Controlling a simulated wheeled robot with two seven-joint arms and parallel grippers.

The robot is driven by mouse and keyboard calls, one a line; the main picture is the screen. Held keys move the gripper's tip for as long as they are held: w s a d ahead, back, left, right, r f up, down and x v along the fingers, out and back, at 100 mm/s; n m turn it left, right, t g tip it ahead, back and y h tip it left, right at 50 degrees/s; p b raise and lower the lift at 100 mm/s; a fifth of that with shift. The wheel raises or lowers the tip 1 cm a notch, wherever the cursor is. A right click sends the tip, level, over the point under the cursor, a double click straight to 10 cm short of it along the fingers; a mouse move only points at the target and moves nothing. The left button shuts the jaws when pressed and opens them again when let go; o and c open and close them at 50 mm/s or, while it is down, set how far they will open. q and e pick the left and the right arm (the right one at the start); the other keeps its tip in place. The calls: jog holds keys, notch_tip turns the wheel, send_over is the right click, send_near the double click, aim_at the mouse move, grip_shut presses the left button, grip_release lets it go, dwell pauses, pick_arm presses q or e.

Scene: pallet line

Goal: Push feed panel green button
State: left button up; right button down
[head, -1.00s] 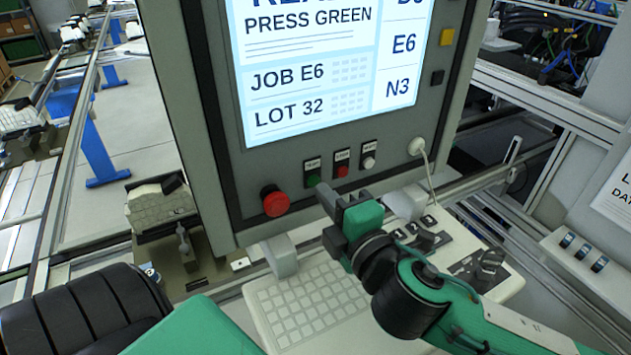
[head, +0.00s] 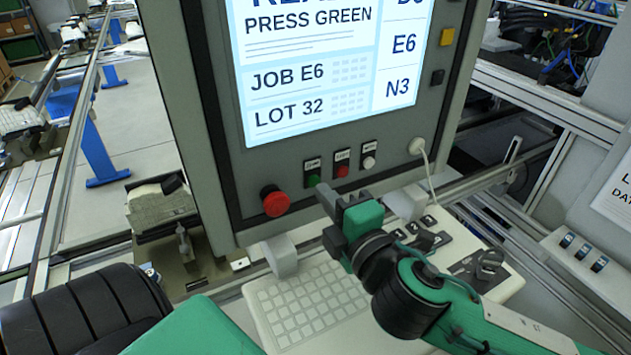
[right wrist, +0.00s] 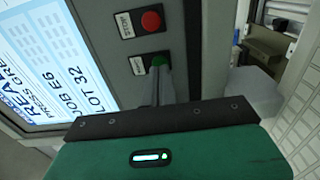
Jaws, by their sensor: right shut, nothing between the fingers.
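The feed panel (head: 225,170) is a grey cabinet with a lit screen (head: 320,75) that reads "PRESS GREEN", "JOB E6" and "LOT 32". The small green button (head: 313,180) sits below the screen, left of a small red button (head: 342,171). My right gripper (head: 321,188) is shut and empty, with its fingertips right at the green button. In the right wrist view the fingers (right wrist: 157,72) reach up to the green button (right wrist: 159,59) and partly cover it; I cannot tell whether it is pressed in. My left gripper is not in view.
A large red mushroom button (head: 275,201) sits left of the green one, and a white button (head: 368,162) to the right. A keyboard (head: 310,300) lies below the panel. A cable plug (head: 416,146) sticks out at the panel's lower right.

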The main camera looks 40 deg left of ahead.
jog(key=shift+x, duration=1)
dwell(1.0)
jog(key=shift+d, duration=0.1)
jog(key=v, duration=0.5)
dwell(0.6)
dwell(0.5)
